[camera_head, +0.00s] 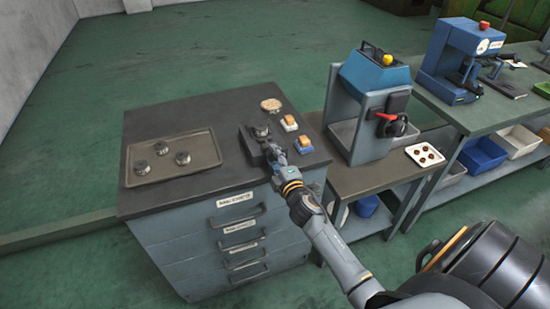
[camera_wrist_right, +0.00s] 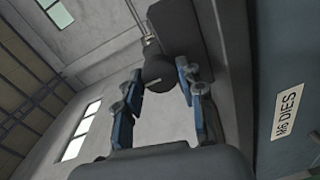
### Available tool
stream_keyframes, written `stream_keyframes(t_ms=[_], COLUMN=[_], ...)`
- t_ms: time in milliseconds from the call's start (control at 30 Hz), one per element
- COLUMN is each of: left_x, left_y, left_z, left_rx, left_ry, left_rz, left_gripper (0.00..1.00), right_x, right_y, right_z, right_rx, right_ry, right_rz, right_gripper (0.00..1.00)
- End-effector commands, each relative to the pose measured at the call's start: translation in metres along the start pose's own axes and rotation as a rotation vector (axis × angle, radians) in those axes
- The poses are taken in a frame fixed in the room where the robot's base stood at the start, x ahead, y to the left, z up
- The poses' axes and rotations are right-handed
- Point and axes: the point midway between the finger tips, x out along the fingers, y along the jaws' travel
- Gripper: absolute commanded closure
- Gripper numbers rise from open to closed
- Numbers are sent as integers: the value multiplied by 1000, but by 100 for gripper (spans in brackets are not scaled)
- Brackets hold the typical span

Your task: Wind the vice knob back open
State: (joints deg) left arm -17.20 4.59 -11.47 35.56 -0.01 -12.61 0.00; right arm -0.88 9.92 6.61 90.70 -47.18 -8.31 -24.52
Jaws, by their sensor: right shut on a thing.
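The small dark vice (camera_head: 254,142) sits on the right part of the cabinet's black top, in the head view. My right gripper (camera_head: 275,157) reaches it from the front and covers its near end, so the knob is hidden there. In the right wrist view the round dark vice knob (camera_wrist_right: 158,70) shows between the two blue fingertips of the right gripper (camera_wrist_right: 159,76), which is shut on it. A thin light bar crosses the knob's face. How far apart the vice jaws are cannot be told. My left gripper is in neither view.
A tray (camera_head: 205,138) with three dark round pieces lies left on the cabinet. Two orange-and-white blocks (camera_head: 289,124) and a round dish (camera_head: 271,104) are close to the vice. A blue-topped machine (camera_head: 372,105) stands to the right. Labelled drawers (camera_head: 240,227) are below.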

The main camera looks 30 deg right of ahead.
Motion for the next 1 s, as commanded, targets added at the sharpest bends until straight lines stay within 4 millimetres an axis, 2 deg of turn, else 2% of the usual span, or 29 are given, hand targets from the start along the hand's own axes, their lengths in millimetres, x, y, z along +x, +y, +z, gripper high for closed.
stream_keyframes(t_ms=[233, 267, 367, 767, 867, 1000], left_x=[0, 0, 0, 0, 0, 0], left_y=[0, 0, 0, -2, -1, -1], left_z=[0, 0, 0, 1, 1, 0], left_rx=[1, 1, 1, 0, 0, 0], left_ry=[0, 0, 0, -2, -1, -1], left_rz=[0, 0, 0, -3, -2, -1], left_gripper=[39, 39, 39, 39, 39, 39], right_x=[0, 0, 0, -5, -18, -48], right_y=[-1, -1, -1, -1, -2, -2], right_z=[0, 0, 0, 0, 0, 0], right_rx=[-4, -4, -3, -1, -1, -1], right_ry=[0, 0, 0, 0, 0, -1], right_rz=[-2, -2, -2, -1, -2, -4], right_gripper=[93, 59, 39, 38, 38, 38])
